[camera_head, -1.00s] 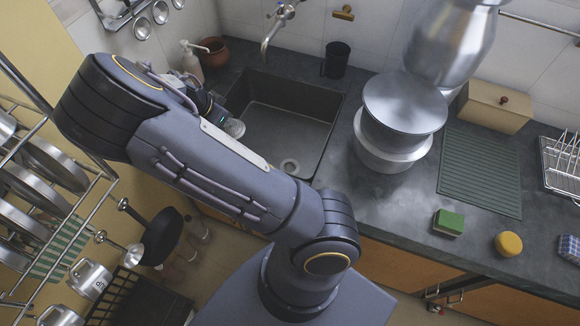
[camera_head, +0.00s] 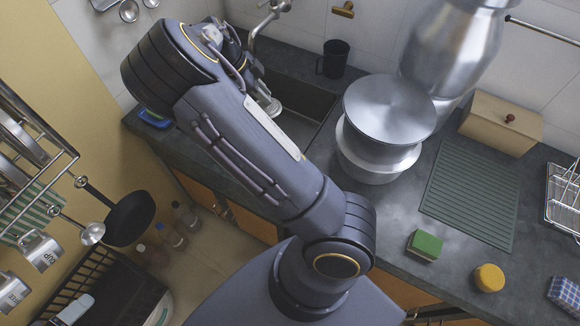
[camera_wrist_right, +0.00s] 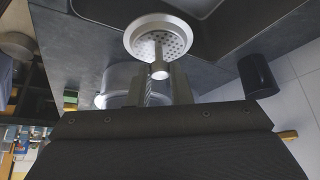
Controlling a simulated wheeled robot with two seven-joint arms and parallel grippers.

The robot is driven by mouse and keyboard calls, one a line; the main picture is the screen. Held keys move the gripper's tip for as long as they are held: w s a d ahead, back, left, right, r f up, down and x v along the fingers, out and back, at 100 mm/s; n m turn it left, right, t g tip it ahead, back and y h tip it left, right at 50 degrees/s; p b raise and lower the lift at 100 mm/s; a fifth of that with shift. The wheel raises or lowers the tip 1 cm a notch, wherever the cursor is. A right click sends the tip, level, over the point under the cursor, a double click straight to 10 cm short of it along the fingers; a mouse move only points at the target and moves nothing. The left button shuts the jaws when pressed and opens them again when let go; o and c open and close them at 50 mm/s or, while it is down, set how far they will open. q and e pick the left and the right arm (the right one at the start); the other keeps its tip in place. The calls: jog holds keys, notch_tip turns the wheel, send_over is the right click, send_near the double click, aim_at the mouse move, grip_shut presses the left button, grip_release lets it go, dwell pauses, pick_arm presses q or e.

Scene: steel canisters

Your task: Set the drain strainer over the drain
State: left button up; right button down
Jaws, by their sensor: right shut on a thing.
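The metal drain strainer (camera_wrist_right: 150,38) is a perforated round cup with a knob. In the wrist view my right gripper (camera_wrist_right: 160,80) is shut on its knob. In the head view the strainer (camera_head: 272,107) shows as a small pale disc under my right gripper (camera_head: 262,92), above the dark sink (camera_head: 322,103). It is held in the air, apart from the sink floor. The drain is hidden behind my right arm in the head view, and I cannot make it out in the wrist view. My left gripper is not in view.
The faucet (camera_head: 262,22) rises at the back of the sink, close to my right gripper. A black mug (camera_head: 334,58) stands behind the sink. Stacked steel pots (camera_head: 388,110) stand right of it. A green sponge (camera_head: 425,245) and a ridged mat (camera_head: 470,190) lie further right.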

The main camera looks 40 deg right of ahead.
jog(key=shift+s+d+f+b, duration=0.15)
jog(key=shift+f+b, duration=3.1)
jog(key=shift+f, duration=4.55)
jog(key=shift+s+d+f+b, duration=0.15)
jog(key=shift+f+b, duration=3.1)
jog(key=shift+f, duration=4.55)
jog(key=shift+w, duration=0.1)
jog(key=shift+f, duration=0.1)
jog(key=c, duration=1.3)
grip_release()
